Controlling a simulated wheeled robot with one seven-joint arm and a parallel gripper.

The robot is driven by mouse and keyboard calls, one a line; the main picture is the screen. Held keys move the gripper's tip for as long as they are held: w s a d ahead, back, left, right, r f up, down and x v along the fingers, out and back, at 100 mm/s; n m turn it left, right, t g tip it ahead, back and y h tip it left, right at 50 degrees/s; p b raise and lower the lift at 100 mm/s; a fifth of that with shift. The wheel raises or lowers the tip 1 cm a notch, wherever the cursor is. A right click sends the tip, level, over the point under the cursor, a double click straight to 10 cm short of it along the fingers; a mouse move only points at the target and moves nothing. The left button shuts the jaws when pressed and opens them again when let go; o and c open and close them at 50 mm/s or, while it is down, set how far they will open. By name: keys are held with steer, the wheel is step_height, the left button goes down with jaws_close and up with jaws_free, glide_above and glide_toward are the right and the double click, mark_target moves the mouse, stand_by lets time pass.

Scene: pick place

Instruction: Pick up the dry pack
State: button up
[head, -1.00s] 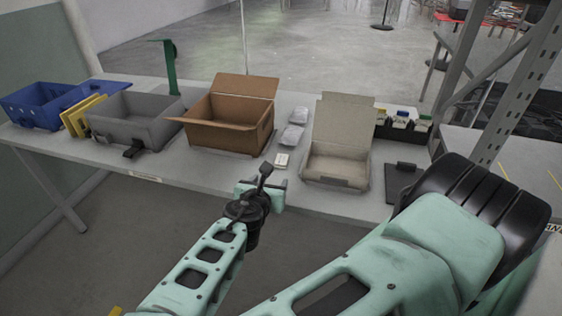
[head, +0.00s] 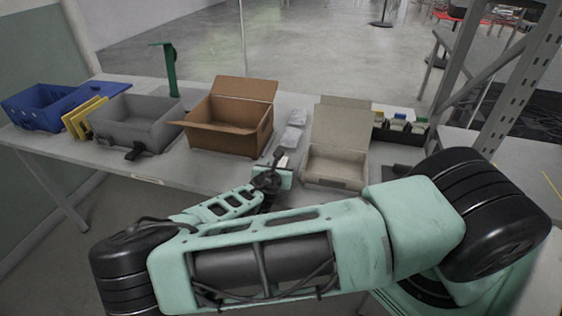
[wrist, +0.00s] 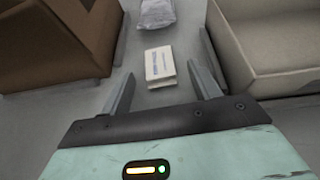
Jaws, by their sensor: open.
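A small white pack with a printed label, which I take as the dry pack (wrist: 160,64), lies flat on the grey table between the brown box and the beige box. Nothing is held. The exact height of the fingers above the table is hard to tell.
The open brown box (head: 228,139) stands left of my gripper and the open beige box (head: 335,178) right, leaving a narrow lane. Farther left are a grey bin (head: 136,137) and a blue bin (head: 37,122).

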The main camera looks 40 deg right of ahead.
steer(key=shift+w+d+f, duration=0.3)
steer(key=shift+w+d, duration=0.05)
steer(key=shift+d, duration=0.1)
steer(key=c, duration=1.1)
steer(key=shift+o, duration=0.2)
steer(key=shift+r, duration=0.15)
